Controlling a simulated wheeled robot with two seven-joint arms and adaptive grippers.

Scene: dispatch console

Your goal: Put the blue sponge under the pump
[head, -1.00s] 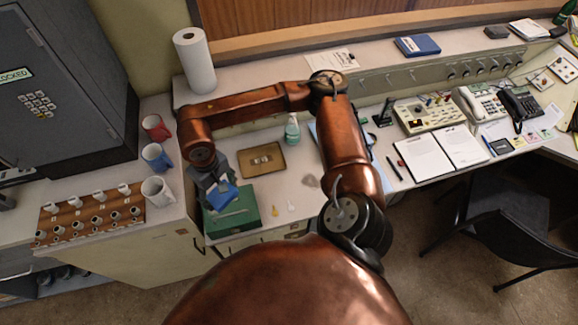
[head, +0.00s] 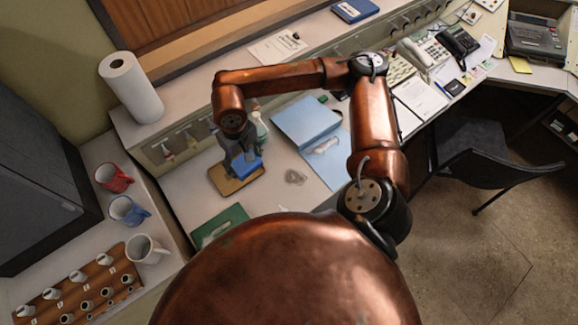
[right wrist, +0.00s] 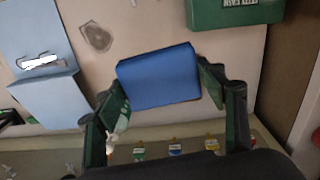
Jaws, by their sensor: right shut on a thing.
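The blue sponge (head: 248,167) is held in my right gripper (head: 244,158), over the brown tray (head: 228,187) in the head view. In the right wrist view the sponge (right wrist: 160,76) sits between the two fingers (right wrist: 165,92), which are shut on it. The pump bottle (head: 259,124), pale green with a white top, stands just behind the gripper, partly hidden by it. The bottle also shows in the right wrist view (right wrist: 118,118), beside the left finger. The height of the sponge above the tray is hard to tell. My left gripper is not in view.
A green cash box (head: 220,226) stands in front of the tray. A light blue box file (head: 305,120) lies right of the bottle. A grey stain (head: 295,177) marks the desk. Mugs (head: 128,211) and a paper roll (head: 131,88) are at left.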

